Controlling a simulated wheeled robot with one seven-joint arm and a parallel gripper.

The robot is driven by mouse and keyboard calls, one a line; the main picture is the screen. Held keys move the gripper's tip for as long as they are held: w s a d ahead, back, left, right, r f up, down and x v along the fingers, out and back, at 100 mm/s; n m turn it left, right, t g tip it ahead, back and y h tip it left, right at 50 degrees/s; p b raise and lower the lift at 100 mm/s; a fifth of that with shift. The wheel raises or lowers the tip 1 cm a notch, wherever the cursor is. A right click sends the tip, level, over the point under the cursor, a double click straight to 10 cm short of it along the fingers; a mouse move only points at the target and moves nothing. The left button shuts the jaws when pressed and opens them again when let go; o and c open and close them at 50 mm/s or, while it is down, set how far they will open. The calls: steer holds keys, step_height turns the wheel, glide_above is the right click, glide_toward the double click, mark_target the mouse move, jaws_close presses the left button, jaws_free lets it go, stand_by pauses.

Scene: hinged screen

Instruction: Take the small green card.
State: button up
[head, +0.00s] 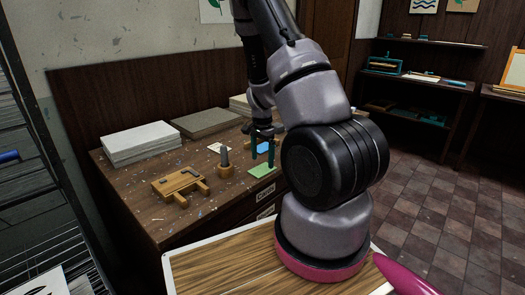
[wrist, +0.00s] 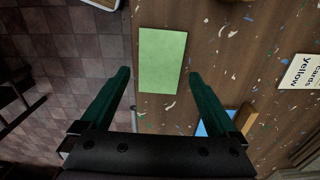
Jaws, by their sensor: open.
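The small green card (head: 262,170) lies flat on the dark wooden bench near its edge. It also shows in the wrist view (wrist: 162,60) as a plain light green rectangle, wholly visible, close to the bench edge. My gripper (head: 262,158) is above the bench by the card, pointing down. In the wrist view my gripper (wrist: 158,75) has its two dark green fingers spread wide, with the card ahead between and beyond the tips. Nothing is between the fingers, and I cannot tell the exact height above the card.
A blue card (head: 263,147) lies behind the fingers. A white label reading "yellow cards" (wrist: 300,74) lies on the bench. A wooden clamp-like block (head: 180,186), a small wooden holder (head: 226,168) and paper stacks (head: 140,143) stand leftward. Paint flecks cover the bench.

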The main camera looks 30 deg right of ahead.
step_height(320, 180, down, 3)
steer(key=shift+r, duration=0.1)
steer(key=c, duration=0.9)
steer(key=shift+r, duration=2.45)
steer(key=shift+w, duration=0.1)
